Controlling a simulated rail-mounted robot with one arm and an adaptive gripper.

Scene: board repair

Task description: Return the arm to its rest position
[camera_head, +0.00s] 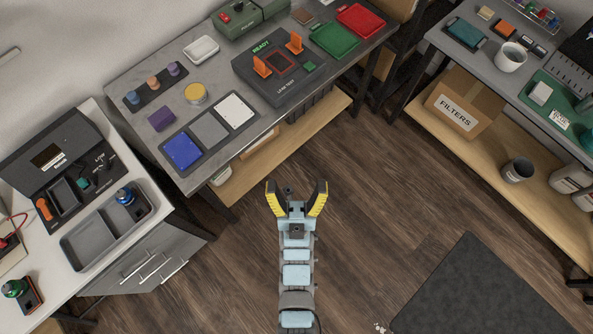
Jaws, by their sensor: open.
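My gripper (297,200) is open, with two yellow and black fingers spread apart. Nothing is between the fingers. My arm extends up from the bottom middle of the view, over the wooden floor. The gripper is in front of the grey workbench (215,90) and appears apart from everything on it.
A dark test station (278,90) with orange clamps stands on the workbench. A white counter with a grey two-part tray (85,245) is at left. A right bench has a FILTERS box (463,105) on its lower shelf. The floor (365,215) around my arm is clear.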

